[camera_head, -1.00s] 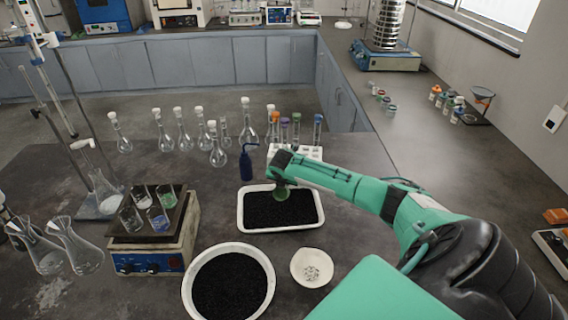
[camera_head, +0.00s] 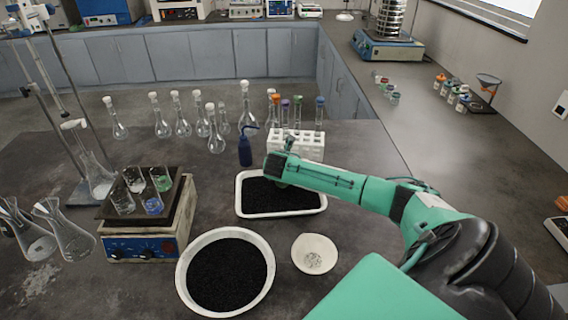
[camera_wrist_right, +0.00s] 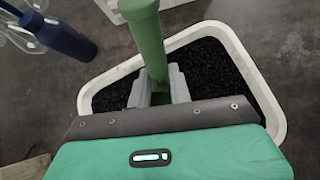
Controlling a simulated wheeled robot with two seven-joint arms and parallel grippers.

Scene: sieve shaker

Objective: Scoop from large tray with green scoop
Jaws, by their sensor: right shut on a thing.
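A white rectangular tray (camera_head: 318,209) filled with black granules stands on the dark table in the middle of the head view. My right gripper (camera_wrist_right: 158,90) is over this tray, shut on the green scoop (camera_wrist_right: 147,35), whose handle sticks up between the fingers in the wrist view. The scoop's lower end is hidden by the gripper, so I cannot tell whether it is in the granules. A round white bowl (camera_head: 269,262) of black granules stands in front of the rectangular tray. My left gripper is not in view.
A small white dish (camera_head: 314,254) with pale pieces stands right of the bowl. A hotplate (camera_head: 150,238) with beakers is at left. A blue bottle (camera_head: 245,148), a white tube rack (camera_head: 310,146) and several flasks stand behind the tray. The table right of the tray is under my arm.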

